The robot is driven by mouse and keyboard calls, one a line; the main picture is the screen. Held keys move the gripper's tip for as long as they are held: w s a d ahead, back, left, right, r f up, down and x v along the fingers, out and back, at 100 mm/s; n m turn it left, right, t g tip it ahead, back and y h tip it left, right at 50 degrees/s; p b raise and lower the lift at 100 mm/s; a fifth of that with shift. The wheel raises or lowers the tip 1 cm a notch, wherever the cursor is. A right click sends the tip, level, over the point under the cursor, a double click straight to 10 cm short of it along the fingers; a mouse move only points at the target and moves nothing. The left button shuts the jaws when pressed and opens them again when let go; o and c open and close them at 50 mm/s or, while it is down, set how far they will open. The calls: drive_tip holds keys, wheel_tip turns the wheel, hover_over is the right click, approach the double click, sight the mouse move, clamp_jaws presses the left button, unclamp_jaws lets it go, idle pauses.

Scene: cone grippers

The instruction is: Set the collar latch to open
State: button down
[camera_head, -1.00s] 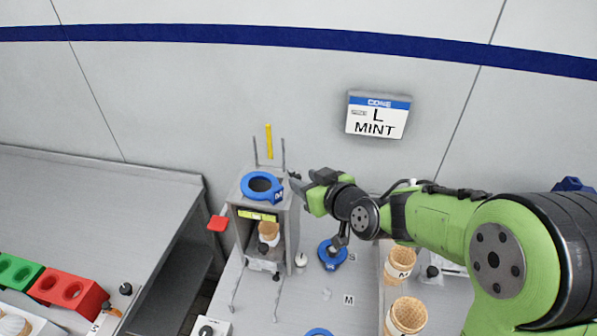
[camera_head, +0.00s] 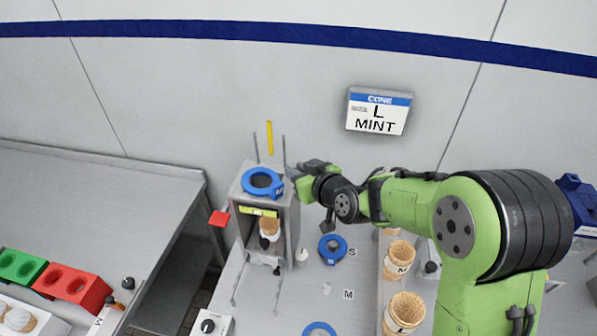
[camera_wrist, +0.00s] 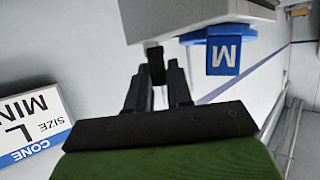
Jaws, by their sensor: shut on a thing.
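The grey cone machine (camera_head: 290,215) stands on the counter with a blue ring collar (camera_head: 248,188) on its top. The collar's blue tab marked M (camera_wrist: 222,55) shows in the wrist view. My gripper (camera_head: 293,172) is at the machine's top right edge, beside the collar. In the wrist view, my gripper (camera_wrist: 160,72) is shut on a small dark piece, the collar latch (camera_wrist: 155,62), which sticks out from the machine's grey body. In the head view the fingers mostly cover the latch, so its setting is hard to tell.
A wall sign (camera_head: 378,112) reads L MINT. A cone (camera_head: 268,240) stands inside the machine, with a red paddle (camera_head: 219,218) at its left. Another blue collar (camera_head: 332,250) lies on the counter at right. Waffle cones (camera_head: 405,310) stand in a tray under my arm.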

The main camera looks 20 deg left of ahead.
drive_tip(key=shift+w+d+n+g+y+b, duration=0.3)
drive_tip(key=shift+n+g+y+b, duration=0.25)
drive_tip(key=shift+n+g, duration=0.4)
drive_tip(key=shift+w+d+n+g+y+b, duration=0.35)
drive_tip(key=shift+n+g+y+b, duration=0.25)
drive_tip(key=shift+n+g, duration=0.3)
drive_tip(key=shift+w+d+n+g+y+b, duration=0.3)
drive_tip(key=shift+n+g+y+b, duration=0.25)
drive_tip(key=shift+n+g, duration=0.4)
drive_tip(key=shift+g, duration=0.3)
drive_tip(key=shift+r, duration=0.1)
drive_tip(key=c, duration=1.1)
unclamp_jaws()
drive_tip(key=shift+a, duration=0.1)
